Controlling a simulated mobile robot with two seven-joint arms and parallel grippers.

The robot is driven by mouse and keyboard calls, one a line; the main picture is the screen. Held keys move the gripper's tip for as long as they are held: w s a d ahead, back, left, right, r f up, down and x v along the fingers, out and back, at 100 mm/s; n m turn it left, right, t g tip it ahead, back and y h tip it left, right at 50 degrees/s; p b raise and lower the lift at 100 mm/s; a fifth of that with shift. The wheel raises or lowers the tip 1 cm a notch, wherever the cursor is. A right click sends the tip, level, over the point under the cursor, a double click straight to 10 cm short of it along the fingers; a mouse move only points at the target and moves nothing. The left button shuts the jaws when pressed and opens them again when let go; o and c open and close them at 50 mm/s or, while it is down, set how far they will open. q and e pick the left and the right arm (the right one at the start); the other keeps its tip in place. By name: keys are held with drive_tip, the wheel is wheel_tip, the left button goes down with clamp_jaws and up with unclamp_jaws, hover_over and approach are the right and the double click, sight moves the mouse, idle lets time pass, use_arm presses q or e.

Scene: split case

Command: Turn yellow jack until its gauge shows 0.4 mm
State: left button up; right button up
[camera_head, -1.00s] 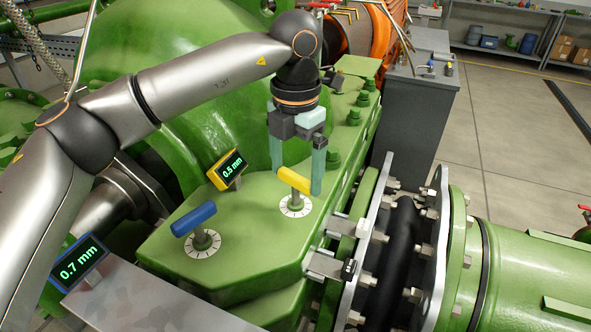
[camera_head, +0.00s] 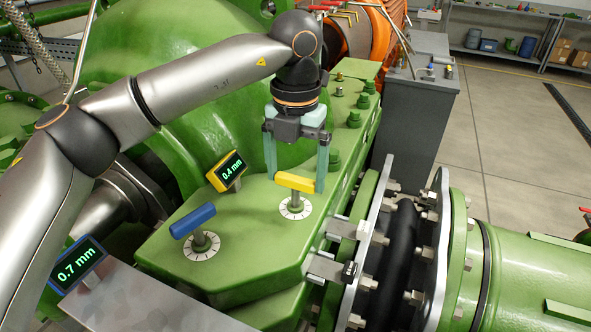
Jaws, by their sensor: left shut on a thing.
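The yellow jack (camera_head: 296,183) stands upright on the green casing, its T-shaped handle over a white dial (camera_head: 294,209). The yellow-framed gauge (camera_head: 227,170) to its left reads 0.4 mm. My left gripper (camera_head: 295,183) comes down from above with one finger at each end of the yellow handle and is shut on it. The blue jack (camera_head: 194,220) stands to the left on its own dial (camera_head: 202,245). The blue-framed gauge (camera_head: 78,265) at the lower left reads 0.7 mm. My right gripper is out of view.
The green casing (camera_head: 240,265) has a row of bolts (camera_head: 353,118) along its right edge. A bolted pipe flange (camera_head: 436,240) lies to the right. A grey cabinet (camera_head: 415,110) stands behind. Floor is open at the upper right.

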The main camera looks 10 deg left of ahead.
sight(296, 178)
use_arm(q)
drive_tip(key=shift+r, duration=0.15)
drive_tip(key=o, duration=1)
wheel_tip(296, 178, up, 12)
drive_tip(key=p, duration=0.1)
drive_tip(key=shift+r, duration=0.2)
